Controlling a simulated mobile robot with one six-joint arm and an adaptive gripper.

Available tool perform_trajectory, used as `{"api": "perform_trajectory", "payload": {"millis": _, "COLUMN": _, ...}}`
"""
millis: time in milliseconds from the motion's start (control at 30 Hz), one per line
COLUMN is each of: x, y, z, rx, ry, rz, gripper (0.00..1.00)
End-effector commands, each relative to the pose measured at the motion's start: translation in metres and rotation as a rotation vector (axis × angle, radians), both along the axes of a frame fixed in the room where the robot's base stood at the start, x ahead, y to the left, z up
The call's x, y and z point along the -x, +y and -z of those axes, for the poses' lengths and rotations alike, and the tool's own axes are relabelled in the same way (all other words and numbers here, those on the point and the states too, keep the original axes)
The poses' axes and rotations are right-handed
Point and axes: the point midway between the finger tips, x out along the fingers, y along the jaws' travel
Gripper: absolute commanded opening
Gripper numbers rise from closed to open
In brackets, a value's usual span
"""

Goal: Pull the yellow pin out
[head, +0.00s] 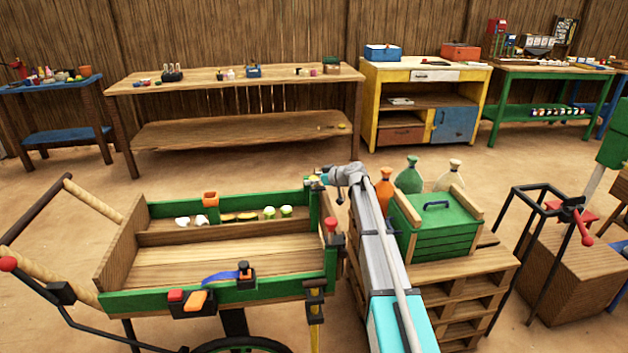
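A wooden cart with green rails (150,298) stands at the front left. A thin upright yellow piece (315,336) shows below black brackets at the cart's front right corner; I cannot tell if it is the yellow pin. A small yellowish patch also shows at the cart's back right corner, by my gripper (325,180). My arm reaches away from the lower right, and its end is at that corner. The fingers are small and partly hidden by the wrist, so their opening and any contact are unclear.
A green crate (436,240) stands on pallets (460,290) right of my arm, with several bottles behind it. A red-topped post (331,228) rises from the cart's right end. A black frame with a red handle (583,232) stands right. Open sandy floor (240,165) lies behind the cart.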

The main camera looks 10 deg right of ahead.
Motion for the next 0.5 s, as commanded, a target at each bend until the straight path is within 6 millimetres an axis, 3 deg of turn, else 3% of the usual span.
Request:
{"api": "perform_trajectory", "payload": {"millis": 67, "x": 0.0, "y": -0.0003, "z": 0.0, "rx": 0.0, "ry": 0.0, "rz": 0.0, "gripper": 0.69}}
{"api": "perform_trajectory", "payload": {"millis": 433, "x": 0.0001, "y": -0.001, "z": 0.0, "rx": 0.0, "ry": 0.0, "rz": 0.001, "gripper": 0.0}}
{"api": "perform_trajectory", "payload": {"millis": 500, "x": 0.0, "y": -0.001, "z": 0.0, "rx": 0.0, "ry": 0.0, "rz": 0.001, "gripper": 0.0}}
